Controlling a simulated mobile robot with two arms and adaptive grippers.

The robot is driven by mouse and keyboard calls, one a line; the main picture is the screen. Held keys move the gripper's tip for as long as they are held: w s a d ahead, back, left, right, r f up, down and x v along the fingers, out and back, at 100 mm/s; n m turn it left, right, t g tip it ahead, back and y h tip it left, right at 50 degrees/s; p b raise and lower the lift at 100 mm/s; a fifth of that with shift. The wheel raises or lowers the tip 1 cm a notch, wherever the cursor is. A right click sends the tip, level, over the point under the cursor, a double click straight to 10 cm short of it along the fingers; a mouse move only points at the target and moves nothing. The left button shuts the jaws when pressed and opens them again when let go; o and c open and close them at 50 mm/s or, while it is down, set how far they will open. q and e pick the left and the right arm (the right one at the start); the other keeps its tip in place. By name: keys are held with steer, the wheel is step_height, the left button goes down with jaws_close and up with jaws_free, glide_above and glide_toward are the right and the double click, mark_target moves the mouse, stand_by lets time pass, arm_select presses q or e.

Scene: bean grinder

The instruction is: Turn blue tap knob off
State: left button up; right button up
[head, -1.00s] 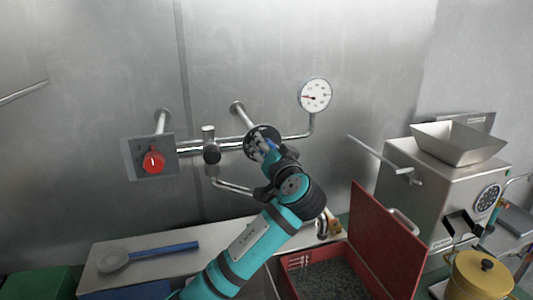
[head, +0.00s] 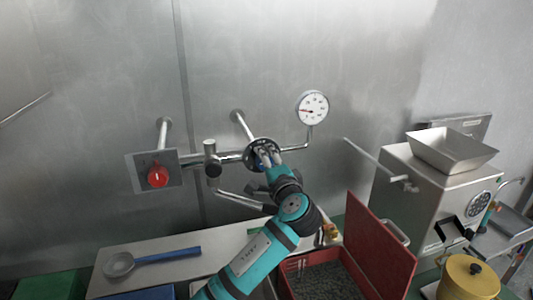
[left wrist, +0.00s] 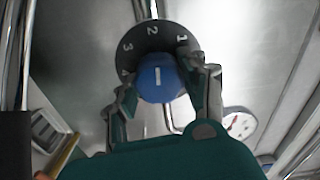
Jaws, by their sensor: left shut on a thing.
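The blue tap knob (head: 262,158) sits on a dark round numbered dial (head: 249,149) on the wall pipes. My left gripper (head: 268,159) reaches it from the front and partly hides it. In the left wrist view, the blue knob (left wrist: 157,80) is between the two fingers of my left gripper (left wrist: 163,84), one on each side, shut on it. The knob's white mark points up, close to the 2 on the dial (left wrist: 152,38). My right gripper is not in view.
A red knob (head: 158,176) on a square plate is left along the pipe. A pressure gauge (head: 312,107) is to the right. Below are a shelf with a blue-handled scoop (head: 120,263), an open red box (head: 378,245), a metal machine (head: 430,195) and a yellow pot (head: 468,278).

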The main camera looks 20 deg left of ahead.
arm_select(q)
steer(key=m+p, duration=0.3)
steer(key=shift+r+m, duration=0.1)
steer(key=shift+m, duration=0.3)
steer(key=m+p, duration=0.1)
steer(key=m, duration=0.1)
steer(key=shift+m, duration=0.4)
steer(key=shift+f+m+p, duration=0.25)
steer(key=shift+m+p, duration=0.15)
steer(key=shift+m, duration=0.5)
steer(key=m, duration=0.2)
steer(key=shift+f+m, duration=0.1)
steer(key=shift+m, duration=0.2)
steer(key=m, duration=0.5)
steer(key=shift+s+a+f+m, duration=0.1)
steer(key=shift+a+m, duration=0.05)
steer(key=shift+m, duration=0.15)
steer(key=o, duration=1.1)
steer(key=shift+o, duration=0.5)
